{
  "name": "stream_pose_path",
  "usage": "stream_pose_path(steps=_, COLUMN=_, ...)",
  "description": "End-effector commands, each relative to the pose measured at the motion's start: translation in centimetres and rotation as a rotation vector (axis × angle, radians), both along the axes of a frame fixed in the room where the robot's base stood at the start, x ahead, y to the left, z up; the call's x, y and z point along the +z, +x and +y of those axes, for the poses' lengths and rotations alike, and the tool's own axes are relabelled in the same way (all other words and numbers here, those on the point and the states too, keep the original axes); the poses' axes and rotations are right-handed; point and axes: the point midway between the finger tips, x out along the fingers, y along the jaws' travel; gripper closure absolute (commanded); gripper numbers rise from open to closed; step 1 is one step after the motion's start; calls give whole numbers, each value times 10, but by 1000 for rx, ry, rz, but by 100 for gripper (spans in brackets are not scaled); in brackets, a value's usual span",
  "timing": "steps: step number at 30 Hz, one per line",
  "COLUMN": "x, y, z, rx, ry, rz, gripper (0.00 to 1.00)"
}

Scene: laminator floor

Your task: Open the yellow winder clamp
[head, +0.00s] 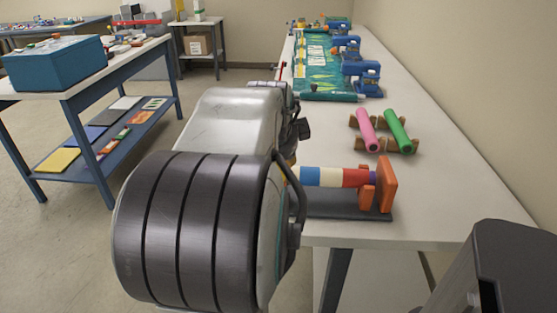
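I cannot make out a yellow winder clamp for certain. Small yellow and orange parts show at the far end of the long white table (440,190), too small to tell apart. Several blue clamp-like devices (364,75) stand along a teal patterned sheet (322,62) on that table. Nearest me is an orange stand (386,184) on a dark base, with a roll banded blue, white and red (335,177). My arm fills the middle of the view and covers the table's left edge. My gripper is hidden beyond it.
A pink roll (367,130) and a green roll (398,131) lie on brown holders. A blue-framed table at left carries a teal box (57,63), with coloured sheets on its lower shelf. A cardboard box (198,43) sits under a back table. Floor between tables is open.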

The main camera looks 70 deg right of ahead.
Motion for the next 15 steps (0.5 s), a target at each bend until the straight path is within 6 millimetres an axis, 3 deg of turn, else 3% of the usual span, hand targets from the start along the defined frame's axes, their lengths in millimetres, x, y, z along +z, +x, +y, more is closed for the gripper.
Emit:
stream_pose_path(steps=9, x=6, y=1, z=-2, rx=-2, ry=-14, rz=-8, gripper=100)
stream_pose_path(steps=10, x=6, y=1, z=-2, rx=-2, ry=-14, rz=-8, gripper=79)
stream_pose_path(steps=15, x=5, y=1, z=-1, rx=-1, ry=-11, rz=-5, gripper=63)
